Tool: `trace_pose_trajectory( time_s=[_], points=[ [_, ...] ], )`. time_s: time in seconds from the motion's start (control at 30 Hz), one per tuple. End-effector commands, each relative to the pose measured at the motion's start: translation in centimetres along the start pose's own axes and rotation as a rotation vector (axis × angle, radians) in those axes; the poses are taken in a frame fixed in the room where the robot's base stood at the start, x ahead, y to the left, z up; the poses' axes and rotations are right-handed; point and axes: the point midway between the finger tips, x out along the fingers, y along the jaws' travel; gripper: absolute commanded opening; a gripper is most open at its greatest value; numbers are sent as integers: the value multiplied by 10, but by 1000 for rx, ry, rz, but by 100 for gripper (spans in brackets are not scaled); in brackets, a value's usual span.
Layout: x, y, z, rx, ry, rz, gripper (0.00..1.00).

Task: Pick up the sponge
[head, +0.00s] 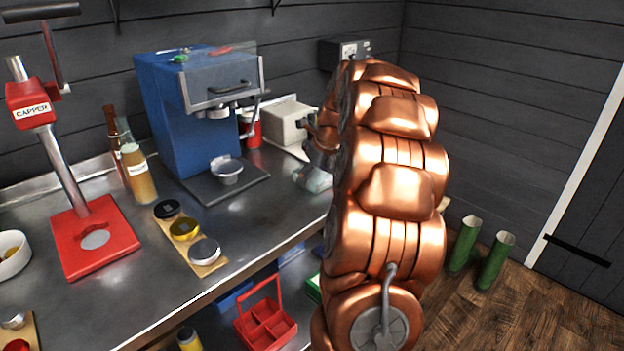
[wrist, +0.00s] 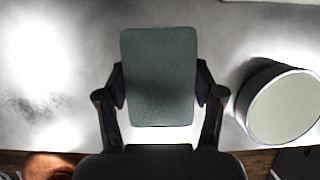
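The sponge (wrist: 160,75) is a grey-green block with rounded corners, lying centred between my fingers in the wrist view. My gripper (wrist: 160,98) has one finger at each side of the sponge, and the dark pads sit right at its edges. I cannot tell whether they press on it. In the head view, my gripper (head: 318,160) points down at the counter's right end, partly hidden by my copper-coloured arm. A pale green patch of the sponge (head: 314,180) shows just below it, at or close above the counter top.
A round pale-topped container (wrist: 284,106) stands close to the right finger in the wrist view. In the head view, a grey-white device (head: 288,128) and a red can (head: 251,132) stand behind my gripper. A blue machine (head: 185,125) is farther left. The counter's front edge (head: 240,277) is near.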

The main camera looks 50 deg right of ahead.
Motion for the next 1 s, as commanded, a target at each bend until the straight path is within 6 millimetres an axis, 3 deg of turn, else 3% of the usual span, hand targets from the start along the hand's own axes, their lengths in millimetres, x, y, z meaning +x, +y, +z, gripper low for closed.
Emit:
trace_pose_trajectory(
  time_s=[0.2,0.57,1.0],
  points=[
    [0,0,0,0,0,1,52],
    [-1,0,1,-1,-2,-1,52],
    [-35,0,15,1,0,0,52]
  ],
)
